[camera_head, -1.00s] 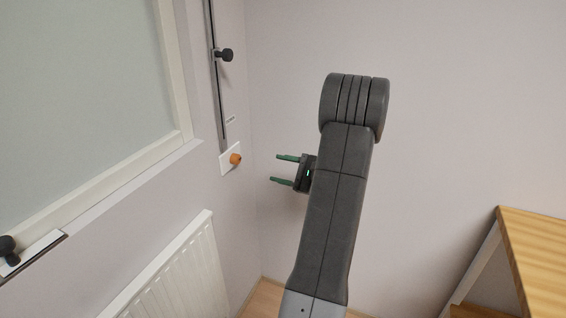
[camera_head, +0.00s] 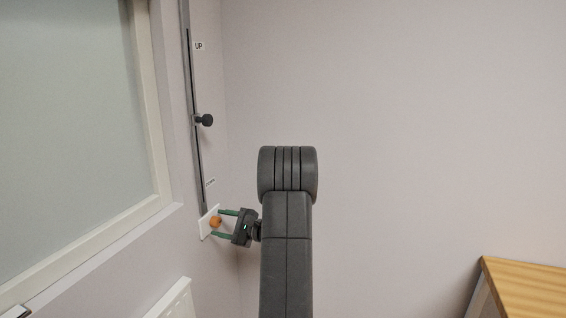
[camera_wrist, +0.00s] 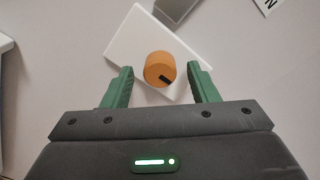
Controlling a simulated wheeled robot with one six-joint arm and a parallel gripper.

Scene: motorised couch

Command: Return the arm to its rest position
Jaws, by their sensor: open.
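My gripper (camera_head: 226,224) is open, with its green fingers pointing left toward the wall in the head view. In the wrist view the gripper (camera_wrist: 161,88) has an orange knob (camera_wrist: 160,69) between and slightly beyond its fingertips, with visible gaps on both sides. The orange knob (camera_head: 215,221) sits on a white wall plate (camera_head: 205,232) below a vertical rail. My dark arm stands raised in the middle of the head view.
A vertical rail (camera_head: 188,70) with a black knob (camera_head: 206,120) and an "UP" label runs above the plate. A window (camera_head: 70,120) is at left, a radiator (camera_head: 172,302) below it. A wooden table (camera_head: 530,285) stands at lower right. The wall behind the arm is bare.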

